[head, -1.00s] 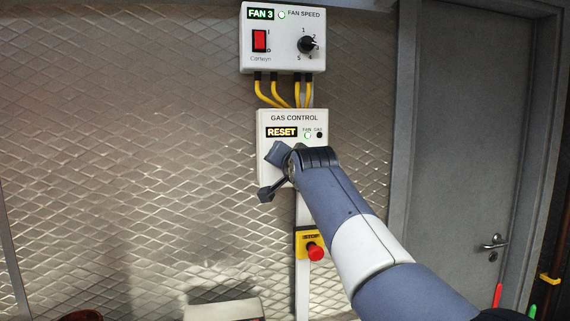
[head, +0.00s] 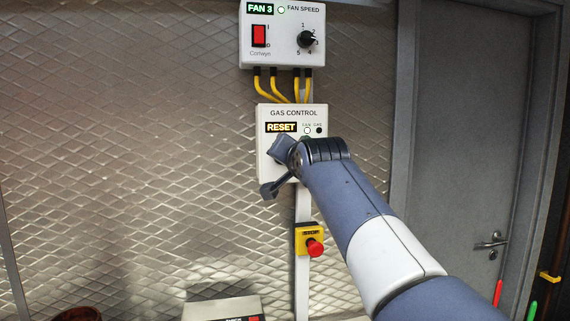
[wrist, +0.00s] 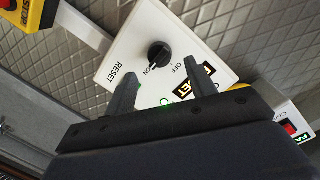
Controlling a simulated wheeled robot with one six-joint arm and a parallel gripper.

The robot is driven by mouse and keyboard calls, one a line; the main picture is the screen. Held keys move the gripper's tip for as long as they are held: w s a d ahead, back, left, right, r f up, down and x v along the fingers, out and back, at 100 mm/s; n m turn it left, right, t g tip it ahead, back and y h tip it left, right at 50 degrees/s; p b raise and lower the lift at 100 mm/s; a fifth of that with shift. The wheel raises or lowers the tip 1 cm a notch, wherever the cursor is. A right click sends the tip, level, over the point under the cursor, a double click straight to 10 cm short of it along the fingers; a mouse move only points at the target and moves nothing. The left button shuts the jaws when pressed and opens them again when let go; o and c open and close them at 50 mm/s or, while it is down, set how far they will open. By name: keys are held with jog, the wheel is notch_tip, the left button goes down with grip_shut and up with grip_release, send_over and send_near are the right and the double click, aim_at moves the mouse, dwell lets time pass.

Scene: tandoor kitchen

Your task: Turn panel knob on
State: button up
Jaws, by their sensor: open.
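The white gas control panel (head: 265,150) hangs on the wall, with a lit RESET display (head: 281,127) and two small indicators. In the wrist view its black knob (wrist: 158,55) shows between the printed words RESET, ON and OFF. The knob's pointer lies near ON. My gripper (wrist: 160,85) is open, its two fingers apart, with the knob just beyond and between the fingertips; no contact shows. In the head view my gripper and wrist (head: 285,160) cover the lower part of the panel and hide the knob.
A fan speed box (head: 282,60) with a red switch and dial is above, joined by yellow cables (head: 275,90). A yellow STOP box with a red button (head: 315,247) is below. A grey door (head: 465,130) stands at the right.

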jog(key=f+b+v, duration=0.1)
jog(key=v, duration=0.5)
jog(key=shift+s+r, duration=0.35)
jog(key=shift+r, duration=0.1)
jog(key=shift+w, duration=0.1)
jog(key=p+x, duration=0.3)
jog(key=x, duration=0.7)
jog(key=shift+w, duration=0.35)
jog(key=shift+s, duration=0.15)
